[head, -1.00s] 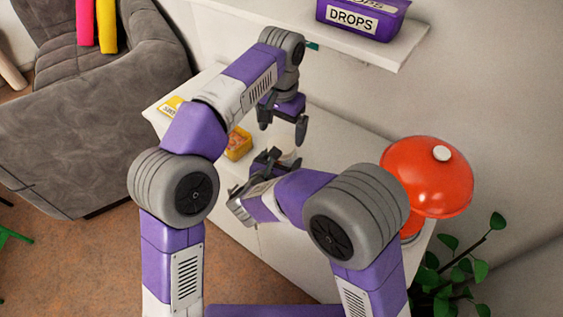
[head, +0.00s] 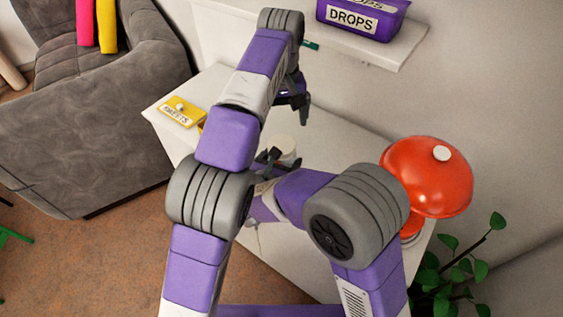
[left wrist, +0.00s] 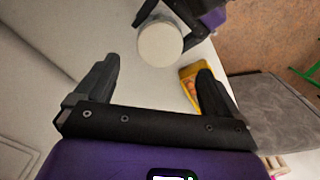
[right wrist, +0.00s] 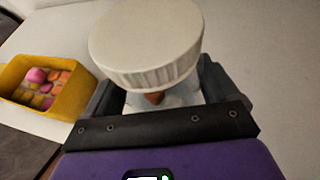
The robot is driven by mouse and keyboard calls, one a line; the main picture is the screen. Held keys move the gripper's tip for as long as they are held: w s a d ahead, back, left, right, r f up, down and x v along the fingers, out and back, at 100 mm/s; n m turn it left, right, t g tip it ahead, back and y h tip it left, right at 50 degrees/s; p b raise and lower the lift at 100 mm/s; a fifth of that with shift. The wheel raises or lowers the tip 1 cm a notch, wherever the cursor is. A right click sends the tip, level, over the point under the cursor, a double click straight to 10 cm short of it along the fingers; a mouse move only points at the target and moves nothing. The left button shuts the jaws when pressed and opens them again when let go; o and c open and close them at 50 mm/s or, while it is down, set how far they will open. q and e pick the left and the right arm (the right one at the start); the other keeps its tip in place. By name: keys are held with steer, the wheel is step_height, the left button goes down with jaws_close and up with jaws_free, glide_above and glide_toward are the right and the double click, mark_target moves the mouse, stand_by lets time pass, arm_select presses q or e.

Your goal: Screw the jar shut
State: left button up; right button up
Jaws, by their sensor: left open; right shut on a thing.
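The jar has a round white lid (head: 283,147), which also shows in the left wrist view (left wrist: 160,45) and, with its ribbed side, in the right wrist view (right wrist: 147,45). The lid sits over the jar's mouth; how tightly it is screwed cannot be told. Below it, a little of the clear jar (right wrist: 172,101) shows, with something brown-orange inside. My right gripper (head: 268,158) is shut on the jar below the lid. My left gripper (head: 292,107) is open and empty, above and apart from the lid.
A yellow box of sweets (right wrist: 62,88) stands beside the jar on the white cabinet. A yellow "SWEETS" lid (head: 180,112) lies at the left end. A red lamp (head: 428,178) stands at right. A shelf (head: 390,50) with a purple DROPS box (head: 362,20) hangs behind.

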mark_target(282, 144)
arm_select(q)
steer(key=shift+f, duration=4.05)
steer(key=c, duration=1.1)
steer(key=o, duration=1.2)
steer(key=shift+r, duration=6)
